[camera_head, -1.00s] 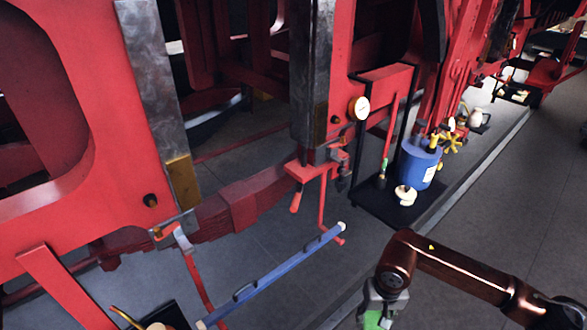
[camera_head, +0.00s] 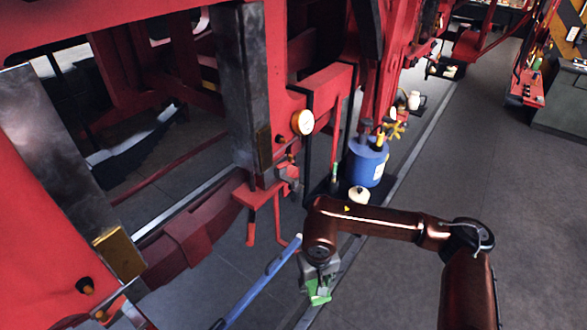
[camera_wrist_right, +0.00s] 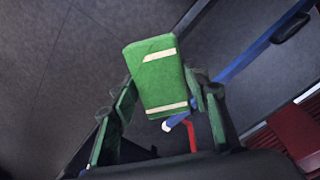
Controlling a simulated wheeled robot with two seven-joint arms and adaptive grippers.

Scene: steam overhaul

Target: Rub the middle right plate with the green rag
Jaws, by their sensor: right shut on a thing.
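My right gripper (camera_head: 318,274) hangs low at the bottom middle of the head view, shut on the green rag (camera_head: 318,294). In the right wrist view the rag (camera_wrist_right: 157,78) is a folded green block with pale stripes, held between the fingers. Two upright grey steel plates show on the red frame: one (camera_head: 243,90) at centre left and one (camera_head: 52,150) at the far left. I cannot tell for certain which is the middle right plate. The rag is below and to the right of the nearer-centre plate, apart from it. My left gripper is out of view.
A blue bar (camera_head: 258,290) with a pale end lies close left of my right gripper. A blue canister (camera_head: 367,163) and a white-topped pot (camera_head: 359,194) stand beyond my arm. A gauge (camera_head: 302,122) sits on the frame. The floor (camera_head: 520,200) to the right is clear.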

